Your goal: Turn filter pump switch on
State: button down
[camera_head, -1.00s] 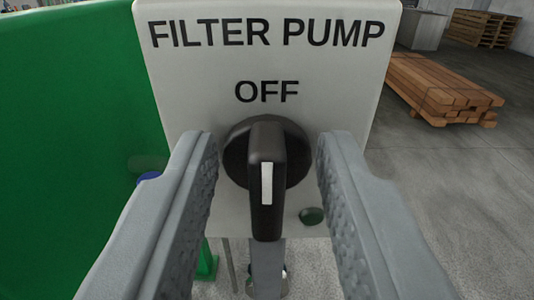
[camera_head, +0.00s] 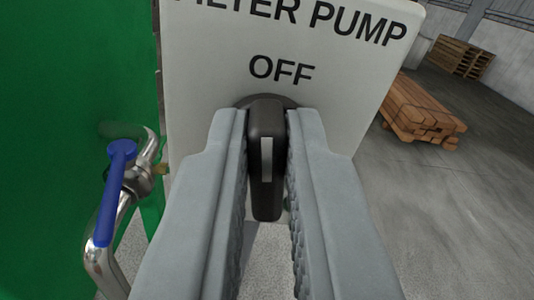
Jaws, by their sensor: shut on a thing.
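The filter pump switch (camera_head: 266,160) is a black rotary knob with a white mark on its handle. It sits on a light grey panel (camera_head: 350,110) lettered "FILTER PUMP", under the word "OFF". The handle points down in the picture. My gripper (camera_head: 267,165) has one grey finger on each side of the handle and is shut on it. The fingers hide the sides of the knob's round base and the lower part of the panel.
A green tank (camera_head: 70,90) fills the left side. A steel pipe with a blue-handled valve (camera_head: 117,185) stands close to the left finger. Stacked planks (camera_head: 425,108) and pallets (camera_head: 460,57) lie far right, with clear floor before them.

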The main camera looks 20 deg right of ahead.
jog(key=n, duration=0.4)
jog(key=shift+a+f+n, duration=0.1)
jog(key=shift+a+n, duration=0.1)
jog(key=shift+n, duration=0.1)
jog(key=shift+w+a+f+n, duration=0.1)
jog(key=shift+f+n, duration=0.05)
jog(key=shift+n, duration=1.7)
jog(key=shift+s+a+f+n, duration=0.1)
jog(key=shift+f+n, duration=0.1)
jog(key=shift+n, duration=1.6)
jog(key=shift+w+a+f+n, duration=0.1)
jog(key=shift+f+n, duration=0.05)
jog(key=shift+n, duration=1.7)
jog(key=c, duration=1.5)
grip_release()
jog(key=v, duration=1.7)
jog(key=shift+r, duration=0.1)
